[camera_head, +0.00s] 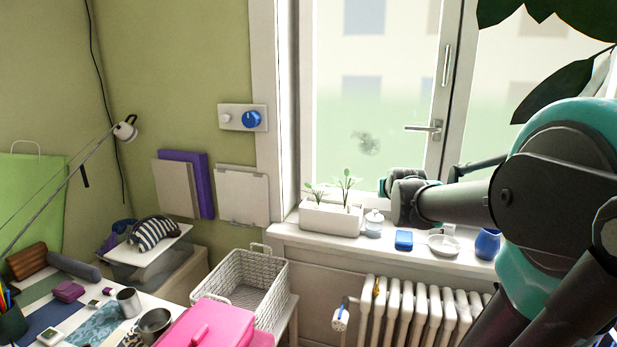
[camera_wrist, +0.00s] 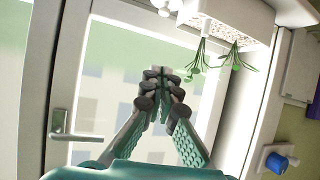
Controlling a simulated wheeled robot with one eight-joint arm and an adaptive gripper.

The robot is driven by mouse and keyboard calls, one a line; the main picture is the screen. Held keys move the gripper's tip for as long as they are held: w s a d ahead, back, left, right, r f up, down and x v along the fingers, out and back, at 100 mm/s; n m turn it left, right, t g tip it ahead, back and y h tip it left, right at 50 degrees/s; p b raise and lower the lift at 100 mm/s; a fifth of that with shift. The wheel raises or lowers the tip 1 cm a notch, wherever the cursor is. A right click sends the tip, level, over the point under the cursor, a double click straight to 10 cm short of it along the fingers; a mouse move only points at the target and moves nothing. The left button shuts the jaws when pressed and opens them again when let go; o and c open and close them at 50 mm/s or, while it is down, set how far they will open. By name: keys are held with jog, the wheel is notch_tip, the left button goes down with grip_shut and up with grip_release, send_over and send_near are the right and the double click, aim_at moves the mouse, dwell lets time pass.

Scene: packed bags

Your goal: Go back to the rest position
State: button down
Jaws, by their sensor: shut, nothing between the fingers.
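My gripper (camera_wrist: 162,76) shows in the wrist view with its dark, ridged fingers drawn together at the tips. Nothing is between them. It points toward the window (camera_wrist: 105,65), which appears upside down there. In the head view my arm reaches in from the right, in front of the window (camera_head: 375,90) and above the sill. I cannot clearly make out the fingers there.
A window handle (camera_head: 424,128) juts out. Large leaves (camera_head: 553,90) hang at upper right.

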jog(key=s+a+f+g, duration=0.2)
jog(key=s+f+g, duration=0.2)
jog(key=s+f, duration=0.8)
jog(key=s+a+f+g, duration=0.2)
jog(key=s+f+g, duration=0.2)
jog(key=s+f, duration=0.9)
jog(key=s, duration=0.3)
jog(key=shift+a+f+n+y, duration=0.2)
jog(key=shift+f+n+y, duration=0.1)
jog(key=shift+y, duration=0.1)
